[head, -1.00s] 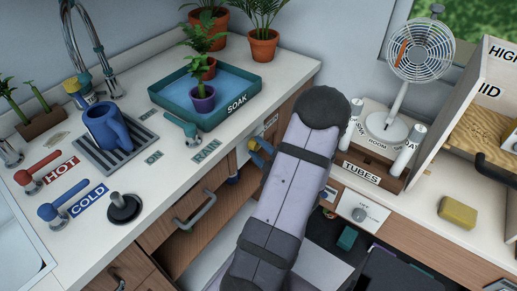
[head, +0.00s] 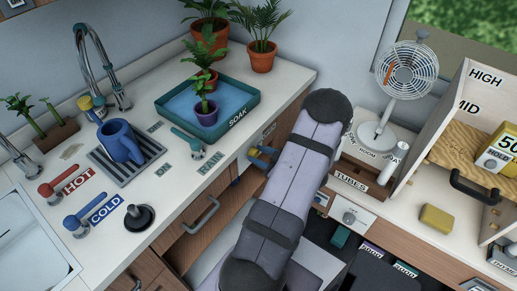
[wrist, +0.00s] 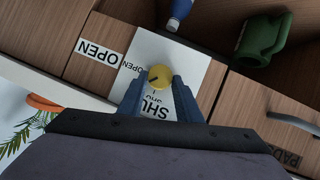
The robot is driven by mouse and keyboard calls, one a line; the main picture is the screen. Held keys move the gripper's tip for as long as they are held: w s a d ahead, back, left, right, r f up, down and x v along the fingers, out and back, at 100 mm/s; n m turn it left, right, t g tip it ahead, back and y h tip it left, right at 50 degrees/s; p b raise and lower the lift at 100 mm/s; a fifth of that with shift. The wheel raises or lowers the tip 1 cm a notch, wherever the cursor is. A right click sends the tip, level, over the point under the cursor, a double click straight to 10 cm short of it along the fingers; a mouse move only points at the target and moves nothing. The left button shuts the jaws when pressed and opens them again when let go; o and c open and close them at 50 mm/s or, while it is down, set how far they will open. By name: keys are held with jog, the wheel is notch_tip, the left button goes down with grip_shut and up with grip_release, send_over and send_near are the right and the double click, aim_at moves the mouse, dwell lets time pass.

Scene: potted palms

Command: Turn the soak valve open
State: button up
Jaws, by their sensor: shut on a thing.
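The soak valve is a yellow knob (wrist: 160,77) on a white plate (wrist: 196,67) on the wooden cabinet front. The plate carries the words OPEN, to the knob's left, and SHUT, below it, partly covered by my gripper. A dark mark shows on the knob's face; its exact pointing is hard to read. My gripper (wrist: 159,88) has its two blue fingers on either side of the knob, shut on it. In the head view my gripper (head: 262,157) is at the cabinet front below the counter edge, and my arm hides part of that front.
The blue SOAK tray (head: 248,117) with a potted plant (head: 207,112) stands on the counter above. A drawer handle (head: 201,215) is left of my gripper. A blue bottle (wrist: 178,14) and a green mug (wrist: 262,40) are near the plate in the wrist view.

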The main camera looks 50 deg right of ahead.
jog(key=shift+d+r+m+y+p, duration=0.15)
jog(key=shift+d+m+y+p, duration=0.15)
jog(key=shift+m+y+p, duration=0.95)
jog(key=o, duration=1)
jog(key=shift+o, duration=0.2)
jog(key=b+v, duration=0.1)
jog(key=v, duration=0.6)
jog(key=shift+s+a, duration=0.1)
jog(key=shift+s, duration=0.05)
